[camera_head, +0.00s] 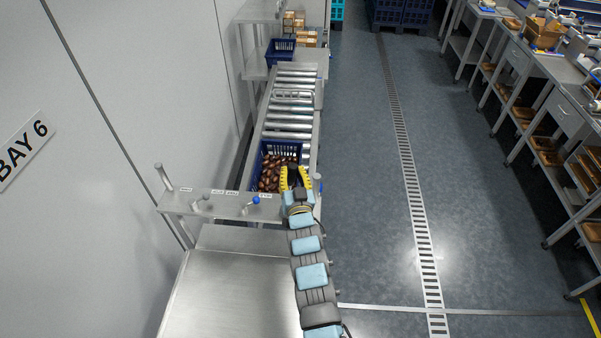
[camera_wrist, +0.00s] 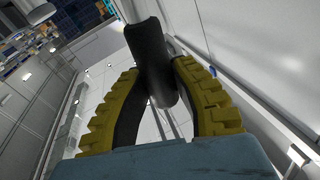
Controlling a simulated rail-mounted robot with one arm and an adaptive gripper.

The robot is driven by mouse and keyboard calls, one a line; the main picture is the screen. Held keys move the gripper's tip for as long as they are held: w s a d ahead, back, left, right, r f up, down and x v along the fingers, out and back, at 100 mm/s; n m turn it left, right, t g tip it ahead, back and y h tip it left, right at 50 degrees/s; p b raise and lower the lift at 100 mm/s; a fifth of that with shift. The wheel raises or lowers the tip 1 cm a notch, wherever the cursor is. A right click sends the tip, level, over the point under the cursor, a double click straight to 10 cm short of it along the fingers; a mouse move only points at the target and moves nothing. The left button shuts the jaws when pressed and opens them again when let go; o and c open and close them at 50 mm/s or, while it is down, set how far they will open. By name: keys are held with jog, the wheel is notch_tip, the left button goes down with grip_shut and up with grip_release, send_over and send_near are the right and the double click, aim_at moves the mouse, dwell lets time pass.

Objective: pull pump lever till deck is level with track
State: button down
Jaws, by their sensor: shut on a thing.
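My gripper (camera_head: 296,178) has yellow ribbed fingers and is at the near end of the roller track (camera_head: 291,127), beside the blue crate of dates. In the wrist view, my gripper (camera_wrist: 160,100) is shut on a thick black cylindrical grip (camera_wrist: 150,50), which looks like the pump lever's handle. The lever's lower part and pivot are hidden. A bare steel deck-like surface (camera_head: 235,285) lies in front, below a labelled steel crossbar. I cannot tell which part is the lifting deck or whether it is level with the track.
The blue crate (camera_head: 266,149) full of brown dates stands on the track's near end. The crossbar (camera_head: 228,205) carries a small blue-knobbed handle (camera_head: 255,200). A wall with a BAY 6 sign (camera_head: 22,150) is left. Open floor (camera_head: 370,210) with a drain lies right.

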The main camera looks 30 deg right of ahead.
jog(key=shift+w+a+r+n, duration=0.15)
jog(key=shift+w+a+n, duration=0.25)
jog(key=shift+a, duration=0.1)
jog(key=w+a+n+b, duration=0.2)
jog(key=a, duration=0.1)
jog(key=shift+a+y, duration=0.2)
jog(key=shift+y, duration=0.1)
